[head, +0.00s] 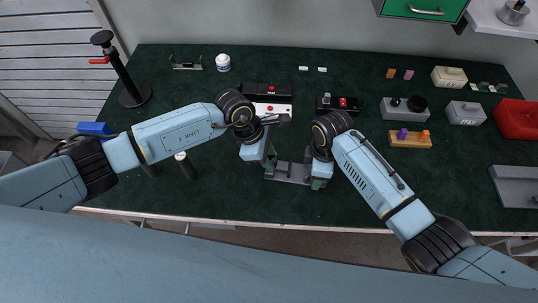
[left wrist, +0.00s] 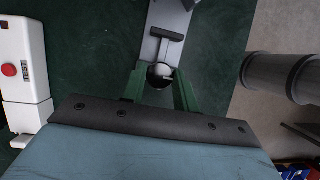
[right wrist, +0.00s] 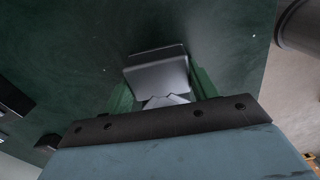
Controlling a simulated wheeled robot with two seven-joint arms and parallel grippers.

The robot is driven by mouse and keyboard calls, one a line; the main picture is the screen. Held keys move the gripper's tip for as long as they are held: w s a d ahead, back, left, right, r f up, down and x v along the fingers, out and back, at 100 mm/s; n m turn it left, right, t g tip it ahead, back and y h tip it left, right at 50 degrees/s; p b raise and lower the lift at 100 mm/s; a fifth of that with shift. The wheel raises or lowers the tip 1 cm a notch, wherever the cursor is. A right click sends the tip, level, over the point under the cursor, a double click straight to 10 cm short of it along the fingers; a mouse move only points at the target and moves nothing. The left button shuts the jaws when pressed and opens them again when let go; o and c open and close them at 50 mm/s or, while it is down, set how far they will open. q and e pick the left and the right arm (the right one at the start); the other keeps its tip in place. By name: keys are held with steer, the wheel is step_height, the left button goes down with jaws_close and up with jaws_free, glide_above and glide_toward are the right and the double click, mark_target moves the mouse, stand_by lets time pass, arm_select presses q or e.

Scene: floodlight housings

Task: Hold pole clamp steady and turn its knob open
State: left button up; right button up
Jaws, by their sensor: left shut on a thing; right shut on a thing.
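The grey pole clamp (head: 287,172) lies near the table's front edge, between my two grippers. My left gripper (head: 269,163) is at its left end. In the left wrist view, its green fingers (left wrist: 160,88) are shut on a rounded, shiny knob (left wrist: 161,73); a stem runs from it to a dark crossbar (left wrist: 166,36) over the clamp's grey body. My right gripper (head: 318,183) is at the clamp's right end. In the right wrist view, its green fingers (right wrist: 164,92) are shut on the clamp's grey block (right wrist: 157,74). The fingers partly hide both ends.
A white-and-black box with a red button (head: 271,109) and a black box (head: 338,104) stand behind the grippers. A black stand (head: 131,90) is at the back left. Trays and small blocks fill the right side.

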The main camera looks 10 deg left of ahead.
arm_select(q)
steer(key=o, duration=1)
steer(key=v, duration=1.2)
arm_select(e)
steer(key=o, duration=1.1)
